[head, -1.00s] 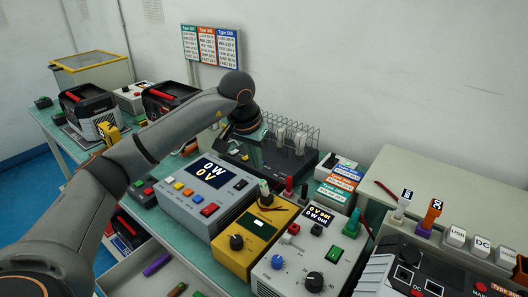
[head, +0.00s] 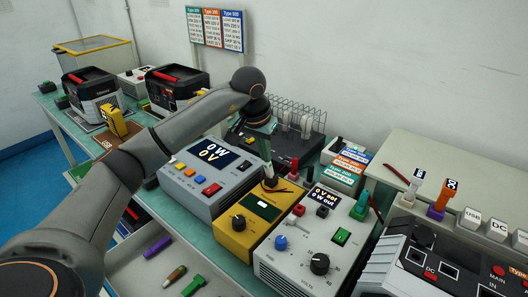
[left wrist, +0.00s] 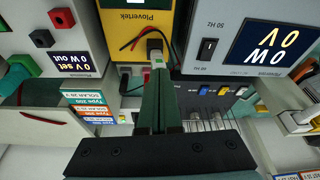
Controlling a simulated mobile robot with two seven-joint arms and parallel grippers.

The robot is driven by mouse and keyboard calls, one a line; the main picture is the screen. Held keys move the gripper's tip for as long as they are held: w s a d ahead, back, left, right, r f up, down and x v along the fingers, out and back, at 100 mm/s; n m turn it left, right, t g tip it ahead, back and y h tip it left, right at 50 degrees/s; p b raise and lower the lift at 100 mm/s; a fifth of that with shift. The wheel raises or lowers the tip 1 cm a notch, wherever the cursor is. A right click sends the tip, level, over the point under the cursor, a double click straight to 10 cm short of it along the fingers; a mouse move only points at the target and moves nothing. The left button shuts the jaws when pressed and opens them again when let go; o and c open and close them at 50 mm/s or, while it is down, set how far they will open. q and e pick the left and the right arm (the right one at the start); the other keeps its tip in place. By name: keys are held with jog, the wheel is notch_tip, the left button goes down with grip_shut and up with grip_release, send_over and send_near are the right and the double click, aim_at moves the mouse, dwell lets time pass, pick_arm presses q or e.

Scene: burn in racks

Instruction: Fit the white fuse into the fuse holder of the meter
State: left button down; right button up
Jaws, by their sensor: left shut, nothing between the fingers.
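The yellow meter (head: 228,238) stands on the green bench between two grey instruments, and its yellow face also shows in the left wrist view (left wrist: 125,20). A small dark block, apparently the fuse holder (left wrist: 155,46), is at its rear edge with red and black leads beside it. My left gripper (head: 270,173) points down at this block. Its green fingers (left wrist: 157,72) are shut and empty. A small whitish piece (left wrist: 158,62), possibly the white fuse, shows at the fingertips against the block; how far it sits in is hidden. My right gripper is out of view.
Grey instruments (head: 203,190) and (head: 300,262) flank the meter closely. A black unit with a wire rack (head: 290,150) stands behind. An open drawer (head: 135,270) in front holds a purple piece (head: 157,247), a brownish cylinder (head: 174,274) and a green piece (head: 193,286).

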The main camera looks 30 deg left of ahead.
pick_arm(q)
jog(key=shift+s+f, duration=0.1)
jog(key=shift+f, duration=0.45)
dwell(0.4)
jog(key=p+v, duration=0.2)
jog(key=v, duration=1.3)
jog(key=shift+w+r, duration=0.2)
jog(key=shift+w, duration=0.2)
